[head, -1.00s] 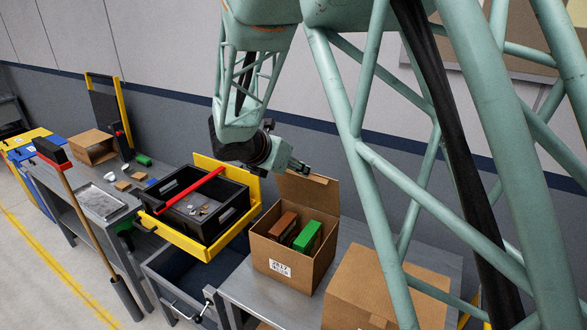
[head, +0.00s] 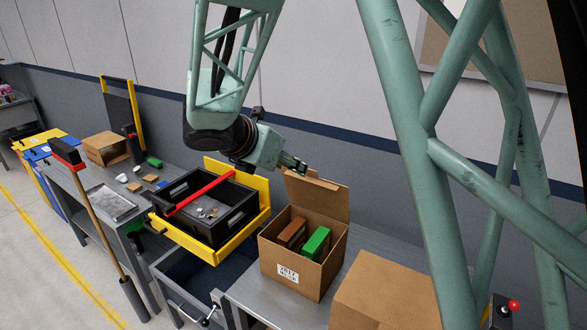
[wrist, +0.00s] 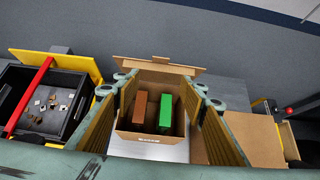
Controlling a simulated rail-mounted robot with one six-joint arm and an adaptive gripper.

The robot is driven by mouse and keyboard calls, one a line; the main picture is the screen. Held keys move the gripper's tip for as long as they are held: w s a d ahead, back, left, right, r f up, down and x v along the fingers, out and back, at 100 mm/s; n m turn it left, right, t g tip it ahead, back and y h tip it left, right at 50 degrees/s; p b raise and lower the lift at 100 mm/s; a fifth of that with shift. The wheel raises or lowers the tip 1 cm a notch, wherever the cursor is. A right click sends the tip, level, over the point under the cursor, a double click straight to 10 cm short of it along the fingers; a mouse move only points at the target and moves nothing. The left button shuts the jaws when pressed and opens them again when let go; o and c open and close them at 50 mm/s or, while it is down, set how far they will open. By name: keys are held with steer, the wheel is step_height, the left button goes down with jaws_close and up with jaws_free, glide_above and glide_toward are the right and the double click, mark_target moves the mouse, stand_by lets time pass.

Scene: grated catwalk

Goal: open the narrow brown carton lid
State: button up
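A brown carton (head: 288,272) with a printed white label stands on the grey bench. Its lid flap (head: 318,196) stands upright along the back edge, and the top is open. A brown block (head: 292,233) and a green block (head: 316,242) are inside. My gripper (head: 298,166) is just above and left of the lid's top edge in the head view. In the wrist view my gripper (wrist: 162,86) has its two fingers spread wide and empty, with the lid (wrist: 155,73) beyond the gap. I cannot tell whether a finger touches the lid.
A closed brown carton (head: 385,292) stands close on the right. A yellow tray frame (head: 262,190) holding a black bin (head: 180,192) with a red bar (head: 200,192) is at the left. The grey wall is close behind the bench.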

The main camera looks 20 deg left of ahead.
steer(key=shift+s+r, duration=0.3)
steer(key=shift+s, duration=0.05)
steer(key=shift+c, duration=0.2)
steer(key=shift+f, duration=0.25)
steer(key=c, duration=0.8)
steer(key=shift+s+f+b, duration=0.15)
steer(key=shift+f+b, duration=0.3)
steer(key=shift+b, duration=0.45)
jaws_close()
steer(key=f+b, duration=0.1)
steer(key=b, duration=0.1)
steer(key=s+f+t+b, duration=0.1)
steer(key=b, duration=0.1)
steer(key=f+t+b, duration=0.1)
steer(key=f+b, duration=0.1)
steer(key=shift+s+a, duration=0.25)
steer(key=shift+a, duration=0.15)
